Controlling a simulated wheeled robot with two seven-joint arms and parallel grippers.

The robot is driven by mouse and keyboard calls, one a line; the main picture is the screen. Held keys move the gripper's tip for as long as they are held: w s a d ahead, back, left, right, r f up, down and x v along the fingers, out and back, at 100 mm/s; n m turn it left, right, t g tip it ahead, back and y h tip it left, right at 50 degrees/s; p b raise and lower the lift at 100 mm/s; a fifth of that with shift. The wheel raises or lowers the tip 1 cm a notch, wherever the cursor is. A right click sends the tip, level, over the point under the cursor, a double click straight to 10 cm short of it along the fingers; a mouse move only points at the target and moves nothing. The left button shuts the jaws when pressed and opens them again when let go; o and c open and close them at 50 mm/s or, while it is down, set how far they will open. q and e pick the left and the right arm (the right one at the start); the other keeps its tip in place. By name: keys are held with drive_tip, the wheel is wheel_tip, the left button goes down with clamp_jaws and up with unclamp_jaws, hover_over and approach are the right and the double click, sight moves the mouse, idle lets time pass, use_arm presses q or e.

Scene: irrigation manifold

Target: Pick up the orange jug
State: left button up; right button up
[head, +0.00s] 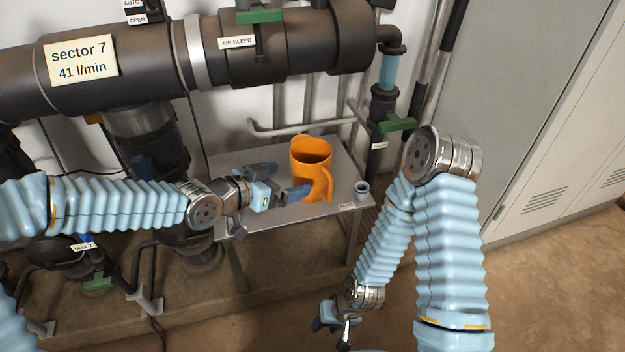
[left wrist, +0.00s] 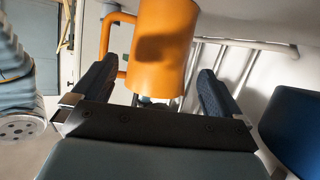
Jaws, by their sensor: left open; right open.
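The orange jug (head: 310,158) stands upright on a small grey metal table, its handle toward the front right in the head view. My left gripper (head: 293,179) is open and level, at the jug's left side. In the left wrist view the jug (left wrist: 163,45) is ahead, between the lines of the two spread fingers (left wrist: 156,72). Its handle shows at left there. I cannot tell whether a finger touches it. My right gripper (head: 331,322) is open and empty, low near the floor, away from the table.
A thick dark pipe (head: 120,62) with a green valve handle (head: 259,15) runs above and behind. Thin grey pipes (head: 290,128) run behind the jug. A grey cabinet (head: 520,90) stands at right.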

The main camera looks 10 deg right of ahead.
sight(297, 177)
use_arm(q)
drive_tip(key=x, duration=0.7)
drive_tip(key=shift+f, duration=0.25)
drive_tip(key=shift+c, duration=0.3)
drive_tip(key=c, duration=0.7)
drive_tip(key=shift+r, duration=0.15)
